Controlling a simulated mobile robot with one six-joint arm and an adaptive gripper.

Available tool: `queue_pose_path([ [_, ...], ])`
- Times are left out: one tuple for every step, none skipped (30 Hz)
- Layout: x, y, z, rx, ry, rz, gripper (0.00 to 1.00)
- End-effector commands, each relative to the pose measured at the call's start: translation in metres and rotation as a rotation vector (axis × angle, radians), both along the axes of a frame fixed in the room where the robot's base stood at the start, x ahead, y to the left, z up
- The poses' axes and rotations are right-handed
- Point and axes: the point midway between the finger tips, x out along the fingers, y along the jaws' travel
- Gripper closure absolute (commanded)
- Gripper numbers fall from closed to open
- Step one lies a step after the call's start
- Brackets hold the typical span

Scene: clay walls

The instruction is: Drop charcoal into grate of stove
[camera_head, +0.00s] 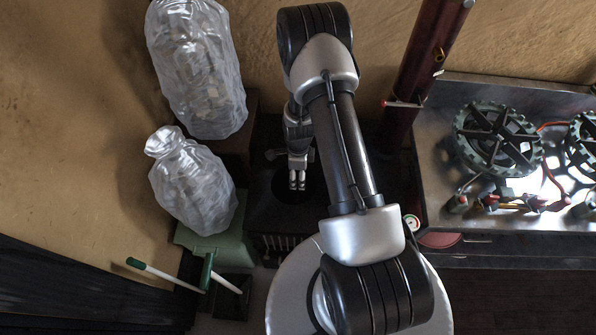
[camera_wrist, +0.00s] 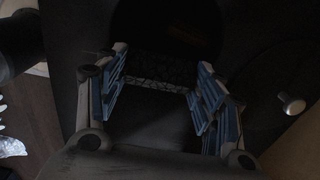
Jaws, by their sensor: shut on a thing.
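The black stove (camera_head: 262,216) stands low against the clay wall, with a dark round opening (camera_head: 282,186) in its top. My gripper (camera_head: 297,185) points down over this opening. In the wrist view, my gripper (camera_wrist: 160,88) has its two blue-padded fingers on either side of a dark, rough-textured piece, the charcoal (camera_wrist: 158,85). It is shut on the charcoal. The opening (camera_wrist: 165,28) shows as a dark round area beyond the fingers. The inside of the stove and the grate are too dark to make out. The charcoal cannot be made out in the head view.
A round lid with a metal knob (camera_wrist: 291,103) is right of the fingers. A dark red pipe (camera_head: 420,62) rises behind. A metal gas cooktop (camera_head: 440,180) is at the right.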

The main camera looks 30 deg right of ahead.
Motion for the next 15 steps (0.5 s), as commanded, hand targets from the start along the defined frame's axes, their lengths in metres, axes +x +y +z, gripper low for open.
queue_pose_path([
  [0.000, 0.000, -0.007, 0.001, 0.001, 0.001, 0.62],
  [0.000, 0.000, -0.010, 0.001, 0.001, 0.001, 0.62],
  [0.000, 0.000, -0.015, 0.001, 0.001, 0.002, 0.62],
  [0.000, 0.000, -0.018, 0.000, 0.000, 0.002, 0.62],
  [0.000, 0.000, -0.022, 0.000, 0.000, 0.002, 0.62],
  [0.000, 0.000, -0.027, 0.001, 0.001, 0.002, 0.62],
  [0.000, 0.000, -0.031, 0.001, 0.001, 0.003, 0.62],
  [-0.001, 0.000, -0.035, 0.001, 0.001, 0.003, 0.62],
  [-0.001, 0.000, -0.039, 0.001, 0.001, 0.003, 0.62],
  [0.000, 0.000, -0.042, 0.001, 0.001, 0.003, 0.62],
  [0.000, 0.000, -0.045, 0.001, 0.001, 0.003, 0.62],
  [0.000, 0.000, -0.048, 0.000, 0.000, 0.003, 0.62],
  [0.000, 0.000, -0.050, 0.000, 0.000, 0.004, 0.62],
  [0.000, 0.000, -0.051, 0.000, 0.000, 0.004, 0.62],
  [0.000, 0.000, -0.052, -0.001, -0.001, 0.004, 0.62],
])
